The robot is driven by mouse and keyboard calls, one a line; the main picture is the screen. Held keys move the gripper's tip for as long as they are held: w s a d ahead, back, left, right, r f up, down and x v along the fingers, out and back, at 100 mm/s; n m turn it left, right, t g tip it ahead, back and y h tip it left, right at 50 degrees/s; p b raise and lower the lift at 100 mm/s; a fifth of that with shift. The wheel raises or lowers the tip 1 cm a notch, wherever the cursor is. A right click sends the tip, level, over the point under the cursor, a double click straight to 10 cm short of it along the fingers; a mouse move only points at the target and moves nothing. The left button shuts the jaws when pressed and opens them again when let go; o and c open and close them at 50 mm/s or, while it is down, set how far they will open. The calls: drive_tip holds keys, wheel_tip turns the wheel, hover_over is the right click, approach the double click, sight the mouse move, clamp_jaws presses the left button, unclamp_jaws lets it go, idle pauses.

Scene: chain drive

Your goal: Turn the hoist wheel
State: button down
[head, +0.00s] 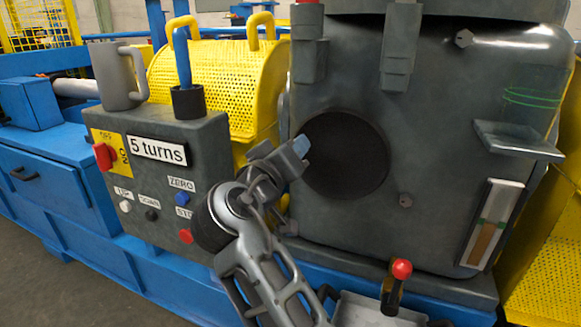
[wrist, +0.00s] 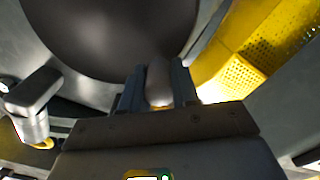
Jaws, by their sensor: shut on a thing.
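A dark round disc (head: 345,155) is set in the front of the large grey housing; it also fills the top of the wrist view (wrist: 110,35). I cannot tell for sure that it is the hoist wheel. My gripper (head: 300,147) is at the disc's left edge in the head view. In the wrist view my gripper (wrist: 157,88) has its dark blue fingers closed around a rounded grey handle-like piece (wrist: 158,75). Most of that piece is hidden by the fingers, and its join to the disc cannot be made out.
A grey control box (head: 165,205) with a "5 turns" sign stands left of my arm, with a mug (head: 120,78) on top. A red-knobbed lever (head: 398,280) rises below the disc. A grey shelf (head: 515,141) juts out right. Yellow perforated guard (head: 215,80) lies behind.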

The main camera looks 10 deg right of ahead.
drive_tip(key=shift+s+d+r+m+b, duration=0.15)
drive_tip(key=shift+r+m+b, duration=0.1)
drive_tip(key=shift+r+m, duration=0.25)
drive_tip(key=shift+s+d+r+m+b, duration=0.15)
drive_tip(key=shift+r+m+b, duration=0.15)
drive_tip(key=shift+m, duration=0.4)
drive_tip(key=c, duration=0.8)
unclamp_jaws()
drive_tip(key=shift+c, duration=0.2)
drive_tip(key=p+v, duration=0.1)
drive_tip(key=v, duration=0.6)
drive_tip(key=shift+s+a+p, duration=0.25)
drive_tip(key=shift+p, duration=0.05)
